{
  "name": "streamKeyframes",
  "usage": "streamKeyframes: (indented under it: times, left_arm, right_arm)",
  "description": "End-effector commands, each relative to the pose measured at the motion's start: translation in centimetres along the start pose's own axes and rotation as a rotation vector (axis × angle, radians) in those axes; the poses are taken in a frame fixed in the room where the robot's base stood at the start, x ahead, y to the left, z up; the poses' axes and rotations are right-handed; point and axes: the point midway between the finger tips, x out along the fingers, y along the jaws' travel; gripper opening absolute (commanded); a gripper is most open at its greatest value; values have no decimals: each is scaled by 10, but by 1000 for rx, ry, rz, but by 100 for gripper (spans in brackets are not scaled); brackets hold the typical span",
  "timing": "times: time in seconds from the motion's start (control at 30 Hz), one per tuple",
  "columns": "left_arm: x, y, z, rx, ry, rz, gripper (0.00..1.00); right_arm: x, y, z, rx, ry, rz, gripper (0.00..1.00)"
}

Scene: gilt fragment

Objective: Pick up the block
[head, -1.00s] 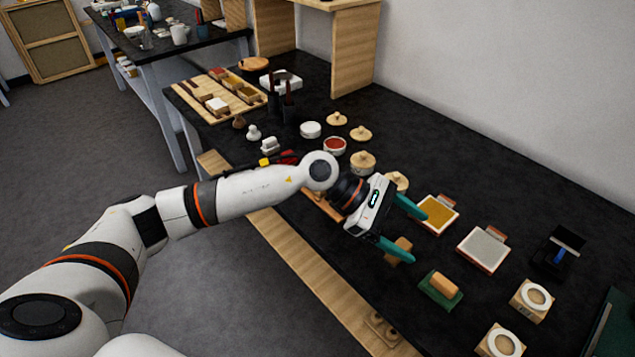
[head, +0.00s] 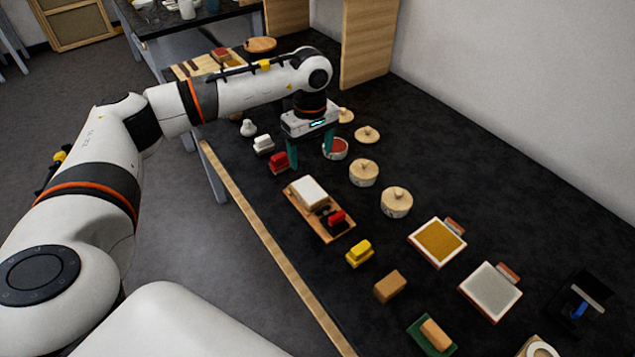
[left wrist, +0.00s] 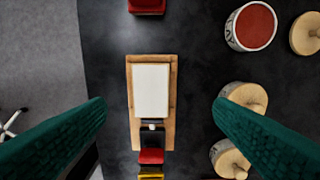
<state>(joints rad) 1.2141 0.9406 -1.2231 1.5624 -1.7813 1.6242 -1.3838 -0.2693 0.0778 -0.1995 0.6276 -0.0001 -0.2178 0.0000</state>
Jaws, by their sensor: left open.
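Several blocks stand on the black table, and I cannot tell which is the task's block. A white rectangular block (head: 309,192) lies on a wooden tray (head: 332,231), with a black-and-red piece (head: 337,217) beside it. A red block (head: 279,162), a yellow block (head: 359,253) and a brown block (head: 390,286) sit in the same row. My left gripper (head: 310,153) points down, open and empty, above the table near the red block. In the left wrist view the white block (left wrist: 151,90) shows between the spread green fingers, apart from them. My right gripper is out of view.
Round lidded pots (head: 396,202) and a red-filled bowl (head: 336,149) stand behind the row. Square ochre (head: 437,243) and grey (head: 490,291) pads lie to the right. The table's wooden front edge (head: 270,245) and a wall bound the space.

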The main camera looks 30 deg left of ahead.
Motion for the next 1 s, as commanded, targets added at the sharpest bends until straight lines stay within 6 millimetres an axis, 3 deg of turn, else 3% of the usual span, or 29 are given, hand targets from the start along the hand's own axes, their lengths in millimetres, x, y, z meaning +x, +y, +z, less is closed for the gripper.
streamKeyframes:
  times: [0.2, 0.3, 0.43, 0.67, 0.8, 1.0]
  left_arm:
    - [37, 1, -2, 1, 2, 4, 76]
    - [50, 1, -2, -1, 3, 4, 76]
    - [58, 1, -2, 0, 2, 1, 76]
    - [86, 10, -7, 1, 4, 4, 76]
    - [104, 9, -6, -1, 3, 2, 76]
    - [109, 8, -6, -1, 3, 0, 76]
  right_arm:
    - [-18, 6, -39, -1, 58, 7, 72]
    - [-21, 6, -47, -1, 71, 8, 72]
    - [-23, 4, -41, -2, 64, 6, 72]
    - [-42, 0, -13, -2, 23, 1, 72]
    - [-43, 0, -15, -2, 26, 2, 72]
    - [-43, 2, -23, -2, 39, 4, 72]
